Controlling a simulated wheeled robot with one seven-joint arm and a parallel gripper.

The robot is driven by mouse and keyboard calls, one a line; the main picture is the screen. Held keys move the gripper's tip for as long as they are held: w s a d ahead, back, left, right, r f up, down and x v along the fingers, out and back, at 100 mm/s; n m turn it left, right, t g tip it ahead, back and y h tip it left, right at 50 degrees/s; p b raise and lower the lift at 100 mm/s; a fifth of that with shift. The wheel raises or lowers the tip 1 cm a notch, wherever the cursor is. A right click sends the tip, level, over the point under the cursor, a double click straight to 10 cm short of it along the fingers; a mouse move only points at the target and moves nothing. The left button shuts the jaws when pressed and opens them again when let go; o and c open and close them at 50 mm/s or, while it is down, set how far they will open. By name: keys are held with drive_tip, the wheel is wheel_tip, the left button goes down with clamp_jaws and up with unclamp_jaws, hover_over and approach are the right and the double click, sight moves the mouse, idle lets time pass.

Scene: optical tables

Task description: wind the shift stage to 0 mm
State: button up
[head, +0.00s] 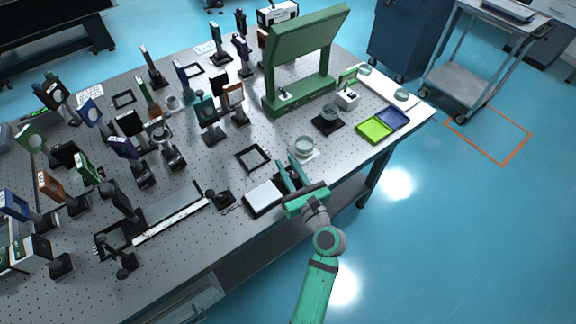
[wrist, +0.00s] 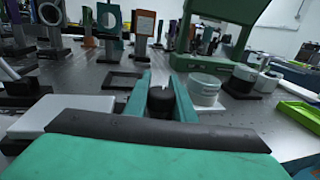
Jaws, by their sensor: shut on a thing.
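My gripper (head: 287,170) is at the front edge of the optical table. Its teal fingers are closed around a dark, round knob. In the wrist view the dark knob (wrist: 160,103) sits between the fingers (wrist: 161,86), with a pale piece just beyond it. In the head view the fingers mostly hide the knob. I cannot tell for sure which body it belongs to, and no 0 mm mark is readable. A long grey rail (head: 172,208) with a white strip along its front lies to the left, apart from my gripper.
A white-topped block (head: 263,196) is close left of my gripper. A white round dish (head: 303,147) is close right. An empty black frame (head: 253,158) lies behind. A green stand (head: 300,70) and green and blue trays (head: 374,130) are farther right. Several optic mounts crowd the left.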

sight(281, 185)
drive_tip(key=shift+a+y, duration=0.1)
drive_tip(key=shift+y, duration=0.2)
drive_tip(key=n+g+y, duration=0.2)
drive_tip(key=n+y, duration=0.1)
drive_tip(key=a+n+g+y, duration=0.1)
drive_tip(key=g+y, duration=0.1)
drive_tip(key=shift+s, duration=0.4)
drive_tip(key=n+g+y, duration=0.1)
drive_tip(key=g, duration=0.1)
drive_tip(key=s+n+g+y, duration=0.1)
drive_tip(key=n+g, duration=0.1)
drive_tip(key=n+g+y, duration=0.1)
drive_tip(key=g, duration=0.1)
drive_tip(key=shift+s+a+n+y, duration=0.15)
drive_tip(key=shift+a+n+y, duration=0.15)
drive_tip(key=shift+a+n, duration=0.1)
drive_tip(key=n+g, duration=0.1)
drive_tip(key=g, duration=0.1)
drive_tip(key=s+n+g, duration=0.1)
drive_tip(key=g, duration=0.1)
drive_tip(key=n+g+y, duration=0.1)
drive_tip(key=n+g, duration=0.1)
drive_tip(key=shift+s+a, duration=0.1)
drive_tip(key=shift+s, duration=0.15)
drive_tip(key=shift+s+n+g, duration=0.3)
drive_tip(key=shift+n+g, duration=0.55)
drive_tip(key=shift+g, duration=0.5)
drive_tip(key=shift+s+n+g, duration=0.3)
drive_tip(key=shift+n+g, duration=0.55)
drive_tip(key=shift+g, duration=0.5)
